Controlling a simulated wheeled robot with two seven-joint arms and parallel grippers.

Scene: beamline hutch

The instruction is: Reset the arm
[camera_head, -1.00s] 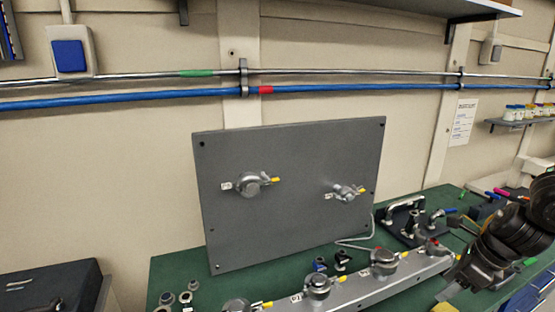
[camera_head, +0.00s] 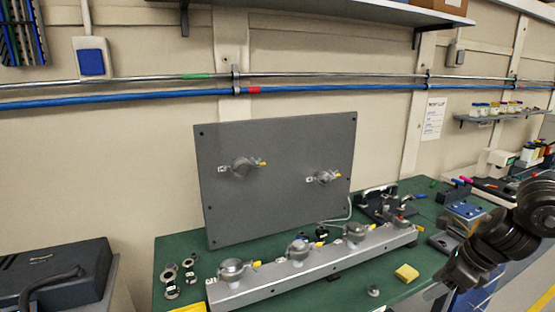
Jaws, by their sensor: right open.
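My right arm comes in from the right edge. Its gripper (camera_head: 440,292) hangs low at the right, off the bench's front edge, with nothing visible in it. The jaws are open, though the fingers show small and dark. My left gripper is not in view. A grey upright panel (camera_head: 275,205) stands on the green bench (camera_head: 180,250) with two clamped fittings, a left one (camera_head: 243,167) and a right one (camera_head: 322,178). A long metal rail (camera_head: 330,267) with several round clamped fittings lies in front of the panel, left of my gripper.
A yellow block (camera_head: 406,273) lies on the bench between rail and gripper. A blue-topped box (camera_head: 466,212) stands behind the arm. Loose rings (camera_head: 170,274) lie at the bench's left. A black case (camera_head: 60,275) stands at far left. Shelves and pipes line the wall.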

